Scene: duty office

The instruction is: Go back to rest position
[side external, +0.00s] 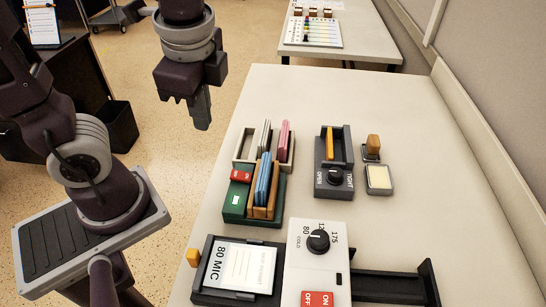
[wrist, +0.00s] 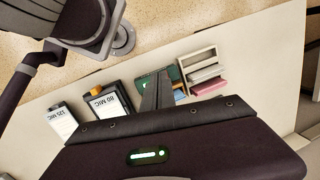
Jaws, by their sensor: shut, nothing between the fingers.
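My gripper (side external: 201,112) hangs fingers-down at the upper left in the side external view, over the floor just beyond the table's left edge. Its fingers are shut with nothing between them. It is apart from every object on the table. In the wrist view the shut fingers (wrist: 158,92) show as a dark shape in front of the card holders and hide part of them.
The white table (side external: 390,100) holds a green card holder (side external: 235,200), a beige tray (side external: 242,150), a dark dial unit (side external: 334,185), a stamp pad (side external: 379,180) and a white laminator-like box (side external: 305,260). A black tray (side external: 385,290) sits at the front. The far table half is clear.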

